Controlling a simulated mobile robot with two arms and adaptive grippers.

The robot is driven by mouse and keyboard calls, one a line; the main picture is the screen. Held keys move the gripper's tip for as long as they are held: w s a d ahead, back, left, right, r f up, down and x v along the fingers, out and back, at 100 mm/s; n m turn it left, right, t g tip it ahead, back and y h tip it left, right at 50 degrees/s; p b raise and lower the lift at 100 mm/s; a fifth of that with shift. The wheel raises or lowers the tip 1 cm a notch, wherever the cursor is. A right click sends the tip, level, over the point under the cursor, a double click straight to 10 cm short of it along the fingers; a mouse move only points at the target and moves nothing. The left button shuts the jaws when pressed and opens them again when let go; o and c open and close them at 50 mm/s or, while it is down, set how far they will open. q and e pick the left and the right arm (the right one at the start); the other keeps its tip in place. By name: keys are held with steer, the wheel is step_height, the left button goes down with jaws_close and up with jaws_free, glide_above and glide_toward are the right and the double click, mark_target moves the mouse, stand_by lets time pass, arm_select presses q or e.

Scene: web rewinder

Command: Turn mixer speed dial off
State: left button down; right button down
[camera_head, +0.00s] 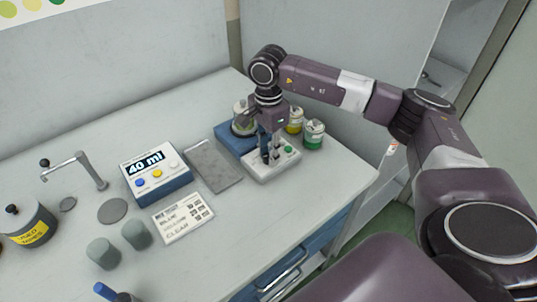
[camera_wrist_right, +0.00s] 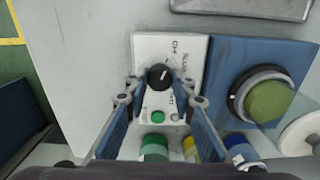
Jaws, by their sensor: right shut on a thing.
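The mixer's white control panel (camera_head: 287,162) is on the right part of the table, beside its blue base (camera_head: 232,138). In the right wrist view, the black speed dial (camera_wrist_right: 160,77) with a pale pointer mark sits on the white panel (camera_wrist_right: 146,50). My right gripper (camera_head: 269,159) reaches down over the panel from above. In the wrist view its fingers (camera_wrist_right: 161,86) stand on both sides of the dial and are shut on it. The dial is mostly hidden by the fingers in the head view. The small lettering around it is hard to read. My left gripper is not in view.
A green button (camera_wrist_right: 157,116) is close to the dial. A jar (camera_head: 240,121) stands on the blue base, and capped bottles (camera_head: 314,135) stand behind the panel. A grey tray (camera_head: 213,166) and a "40 ml" box (camera_head: 157,174) lie to the left. The table's front right is clear.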

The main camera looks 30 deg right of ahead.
mark_target(268, 156)
steer(key=shift+w+r, duration=0.1)
steer(key=shift+r, duration=0.05)
stand_by(0.4)
steer(key=c, duration=1.6)
jaws_free()
step_height(268, 156, up, 12)
steer(key=shift+f, duration=0.1)
